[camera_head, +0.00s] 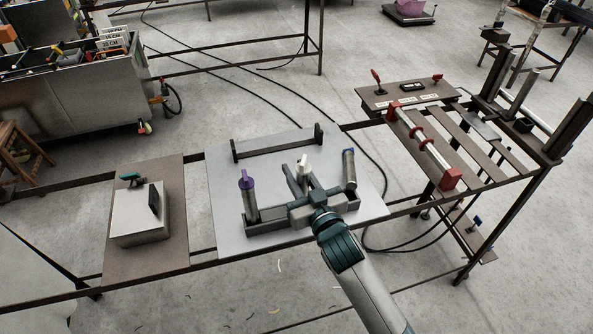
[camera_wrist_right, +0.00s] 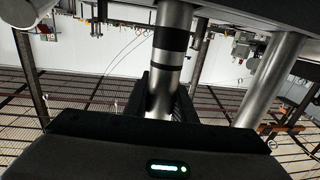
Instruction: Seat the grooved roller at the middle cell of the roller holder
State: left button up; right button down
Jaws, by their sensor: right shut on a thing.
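The grooved roller, a metal cylinder with black bands (camera_wrist_right: 175,42), shows upright between the fingers in the right wrist view. Its white top (camera_head: 303,166) shows in the head view. My right gripper (camera_head: 308,187) is shut on it, over the middle of the dark grey roller holder (camera_head: 270,227). A purple-topped roller (camera_head: 249,200) stands in the holder's left end and a blue-topped roller (camera_head: 349,168) at its right end. The gripper hides the middle cell and the roller's lower end, so I cannot tell whether it is seated. My left gripper is not in view.
The holder lies on a pale plate (camera_head: 225,180) with a dark bar rack (camera_head: 278,147) behind it. A metal box (camera_head: 138,215) stands to the left. A red-ended roller frame (camera_head: 425,145) is on the rack at the right.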

jog(key=shift+f, duration=0.25)
jog(key=c, duration=1.4)
grip_release()
jog(key=shift+s, duration=0.1)
jog(key=b+v, duration=0.5)
jog(key=v, duration=1.2)
jog(key=shift+s+b, duration=0.15)
jog(key=shift+b, duration=0.15)
